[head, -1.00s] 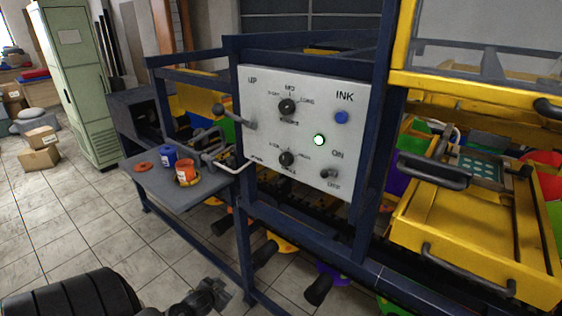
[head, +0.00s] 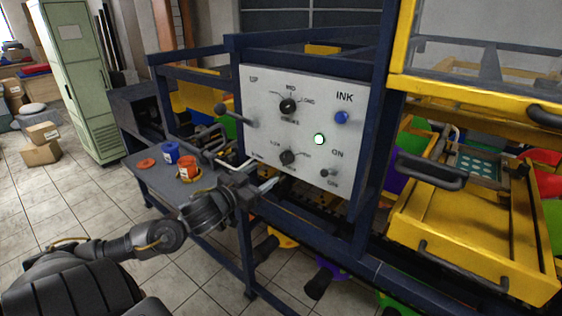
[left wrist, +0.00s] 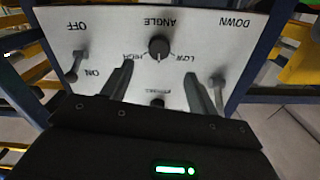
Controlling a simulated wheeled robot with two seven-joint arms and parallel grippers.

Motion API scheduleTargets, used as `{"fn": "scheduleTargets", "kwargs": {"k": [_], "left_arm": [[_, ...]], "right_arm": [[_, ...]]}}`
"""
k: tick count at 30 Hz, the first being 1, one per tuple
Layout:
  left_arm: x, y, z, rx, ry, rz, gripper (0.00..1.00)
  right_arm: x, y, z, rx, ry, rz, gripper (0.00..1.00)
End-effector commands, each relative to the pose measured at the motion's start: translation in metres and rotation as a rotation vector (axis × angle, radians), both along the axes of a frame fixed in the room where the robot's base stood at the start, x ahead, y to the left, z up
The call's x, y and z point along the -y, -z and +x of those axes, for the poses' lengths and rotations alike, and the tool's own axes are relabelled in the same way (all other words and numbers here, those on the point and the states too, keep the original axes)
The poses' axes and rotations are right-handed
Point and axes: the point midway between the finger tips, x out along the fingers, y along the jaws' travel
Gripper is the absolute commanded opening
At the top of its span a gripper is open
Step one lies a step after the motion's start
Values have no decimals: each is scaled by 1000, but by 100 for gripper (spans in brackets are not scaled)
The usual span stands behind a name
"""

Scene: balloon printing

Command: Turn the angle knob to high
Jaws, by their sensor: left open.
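The angle knob (head: 287,157) is a small dark round knob low on the white control panel (head: 265,135). It also shows in the left wrist view (left wrist: 158,45), where the picture is upside down and the word ANGLE stands by it, with HIGH on the left and LOW on the right. My left gripper (head: 262,187) is just below and left of the knob in the head view. In the left wrist view my left gripper (left wrist: 162,75) is open and empty, its fingers apart on either side of the knob's line, not touching it. My right gripper is not in view.
A lever (head: 221,109) juts from the panel's left. Ink cups (head: 187,172) stand on the side shelf. Blue frame bars surround the panel.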

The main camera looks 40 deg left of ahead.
Motion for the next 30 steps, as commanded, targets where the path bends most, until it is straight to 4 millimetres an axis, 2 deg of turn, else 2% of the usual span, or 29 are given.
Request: {"fn": "scheduleTargets", "kwargs": {"k": [9, 15, 21, 30], "left_arm": [[-2, -4, 51, 3, -3, -1, 59], [-2, -3, 78, 2, -3, -1, 59], [-2, -1, 91, 1, 0, 1, 59], [-2, 0, 92, 0, 1, 2, 59]], "right_arm": [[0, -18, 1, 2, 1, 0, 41], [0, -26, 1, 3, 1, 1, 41], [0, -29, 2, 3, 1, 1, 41], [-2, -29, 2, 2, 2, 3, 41]]}}
